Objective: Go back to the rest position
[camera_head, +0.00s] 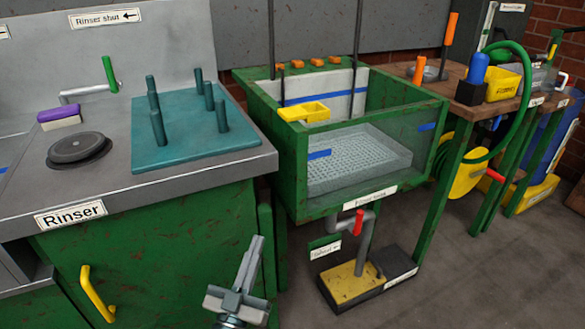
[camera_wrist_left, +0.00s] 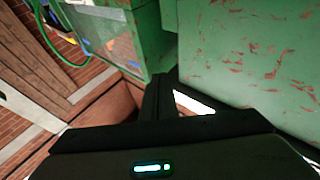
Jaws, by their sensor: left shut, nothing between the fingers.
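My left gripper (camera_head: 255,243) is grey and shows at the bottom middle of the head view, in front of the rinser's green cabinet (camera_head: 170,245). Its fingers are together, point upward and hold nothing. In the left wrist view the dark fingers (camera_wrist_left: 160,92) also lie together, with green painted metal beyond them. My right gripper is in neither view.
The rinser counter (camera_head: 230,160) has a teal peg mat (camera_head: 185,150) and a yellow door handle (camera_head: 96,292). A green sink (camera_head: 290,190) stands right of it, above a yellow-and-black pedal (camera_head: 360,280). Bare floor (camera_head: 470,270) is at the lower right.

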